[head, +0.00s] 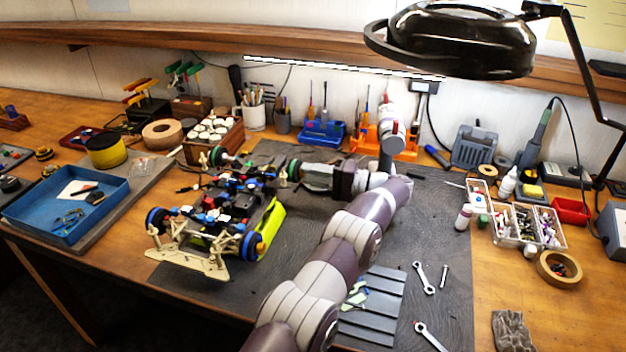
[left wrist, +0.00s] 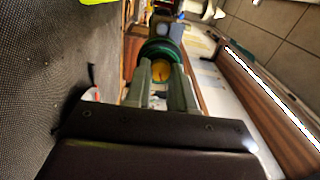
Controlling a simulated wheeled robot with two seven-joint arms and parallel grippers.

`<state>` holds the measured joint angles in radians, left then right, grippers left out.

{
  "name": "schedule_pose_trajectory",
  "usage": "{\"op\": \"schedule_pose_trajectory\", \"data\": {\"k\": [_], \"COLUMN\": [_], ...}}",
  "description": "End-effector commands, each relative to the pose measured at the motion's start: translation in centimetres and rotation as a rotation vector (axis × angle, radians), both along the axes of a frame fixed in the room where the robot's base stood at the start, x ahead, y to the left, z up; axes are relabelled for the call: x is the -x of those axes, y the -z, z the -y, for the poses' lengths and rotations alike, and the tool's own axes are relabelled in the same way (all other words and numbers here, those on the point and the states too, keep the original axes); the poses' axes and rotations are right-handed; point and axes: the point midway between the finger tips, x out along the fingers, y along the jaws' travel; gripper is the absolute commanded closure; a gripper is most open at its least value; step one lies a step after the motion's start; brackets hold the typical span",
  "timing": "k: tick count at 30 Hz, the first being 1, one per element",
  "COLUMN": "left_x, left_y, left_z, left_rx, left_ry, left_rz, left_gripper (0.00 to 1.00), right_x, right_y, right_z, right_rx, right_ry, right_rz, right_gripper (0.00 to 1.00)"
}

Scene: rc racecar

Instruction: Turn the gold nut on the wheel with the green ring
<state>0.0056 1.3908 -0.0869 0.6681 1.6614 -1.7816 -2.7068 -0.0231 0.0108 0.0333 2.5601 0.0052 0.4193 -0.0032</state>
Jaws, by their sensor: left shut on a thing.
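The RC car chassis (head: 218,207) stands on the dark mat, with blue-ringed wheels at its near end and green-ringed wheels at its far end. My left gripper (head: 301,173) reaches in from the right to the far right wheel with the green ring (head: 292,169). In the left wrist view, the green ring (left wrist: 164,47) shows beyond the fingers, around the gold nut (left wrist: 161,72). My left gripper (left wrist: 162,78) is shut on the gold nut, one finger on each side. The fingers partly hide the nut and wheel. My right gripper is not in view.
A blue tray (head: 101,212) lies left of the car. A grey slatted block (head: 378,300) and wrenches (head: 424,277) lie on the mat at the right. A wooden box of white pots (head: 213,139) stands behind the car. A magnifier lamp (head: 455,40) hangs at the upper right.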

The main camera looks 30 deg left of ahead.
Motion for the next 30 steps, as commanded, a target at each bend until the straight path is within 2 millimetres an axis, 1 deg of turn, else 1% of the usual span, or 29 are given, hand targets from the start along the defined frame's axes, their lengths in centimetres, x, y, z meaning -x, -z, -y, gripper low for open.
{"op": "schedule_pose_trajectory", "data": {"k": [1, 3, 12, 19, 30], "left_x": [0.00, 0.01, 0.01, 0.00, 0.00], "left_y": [0.22, 0.19, 0.11, 0.04, 0.01], "left_z": [-0.02, -0.02, -0.02, -0.02, -0.02], "left_rx": [-0.007, -0.018, -0.053, -0.064, -0.066], "left_ry": [0.000, 0.000, 0.000, 0.000, 0.000], "left_rz": [0.031, 0.077, 0.224, 0.268, 0.274], "left_gripper": [1.00, 1.00, 1.00, 1.00, 1.00], "right_x": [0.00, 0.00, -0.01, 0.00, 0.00], "right_y": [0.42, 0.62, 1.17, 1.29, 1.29], "right_z": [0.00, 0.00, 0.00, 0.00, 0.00], "right_rx": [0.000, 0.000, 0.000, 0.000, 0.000], "right_ry": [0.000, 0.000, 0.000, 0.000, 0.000], "right_rz": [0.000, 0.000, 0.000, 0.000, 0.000], "right_gripper": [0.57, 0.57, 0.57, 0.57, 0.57]}}
